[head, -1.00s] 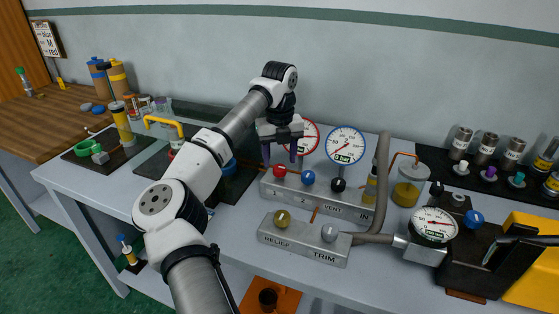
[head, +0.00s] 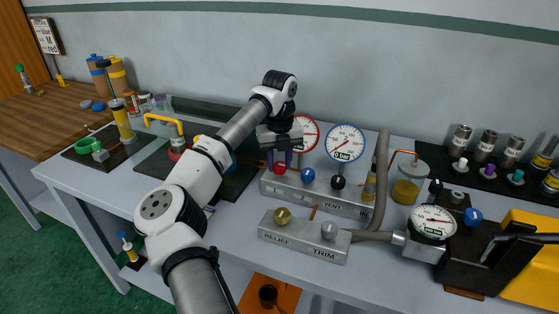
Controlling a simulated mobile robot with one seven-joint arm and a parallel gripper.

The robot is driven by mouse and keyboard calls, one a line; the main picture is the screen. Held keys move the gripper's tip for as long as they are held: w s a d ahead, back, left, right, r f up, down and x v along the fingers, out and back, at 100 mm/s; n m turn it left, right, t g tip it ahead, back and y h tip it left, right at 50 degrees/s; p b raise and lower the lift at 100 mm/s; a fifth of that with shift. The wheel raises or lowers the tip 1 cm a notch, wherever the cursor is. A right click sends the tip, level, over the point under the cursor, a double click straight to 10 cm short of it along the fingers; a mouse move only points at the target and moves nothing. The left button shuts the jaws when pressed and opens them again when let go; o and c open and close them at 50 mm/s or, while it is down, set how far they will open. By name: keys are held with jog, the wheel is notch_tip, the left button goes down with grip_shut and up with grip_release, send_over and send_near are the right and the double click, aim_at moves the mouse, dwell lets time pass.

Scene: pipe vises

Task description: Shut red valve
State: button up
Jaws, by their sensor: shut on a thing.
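The red valve (head: 279,168) is a small red knob at the left end of the back grey valve block (head: 330,199), in the head view. The knob's turn position is too small to tell. The red-rimmed gauge (head: 308,132) stands behind, partly hidden by my gripper.
A blue knob (head: 308,175) and a black knob (head: 338,182) sit to the right on the same block. The blue-rimmed gauge (head: 345,143) stands behind them. A front block (head: 304,241) carries a gold knob (head: 282,216) and a silver knob (head: 328,230). A grey hose (head: 381,180) rises at the right.

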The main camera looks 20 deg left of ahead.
jog(key=shift+m, duration=0.4)
jog(key=m, duration=0.3)
jog(key=shift+r+m, duration=0.1)
jog(key=shift+m, duration=0.2)
jog(key=m, duration=0.4)
jog(key=shift+m, duration=0.3)
jog(key=m+p, duration=0.1)
jog(key=m, duration=0.3)
jog(key=shift+m, duration=0.3)
jog(key=shift+w+m+p, duration=0.1)
jog(key=shift+m+p, duration=0.25)
jog(key=shift+m, duration=1.65)
jog(key=o, duration=1)
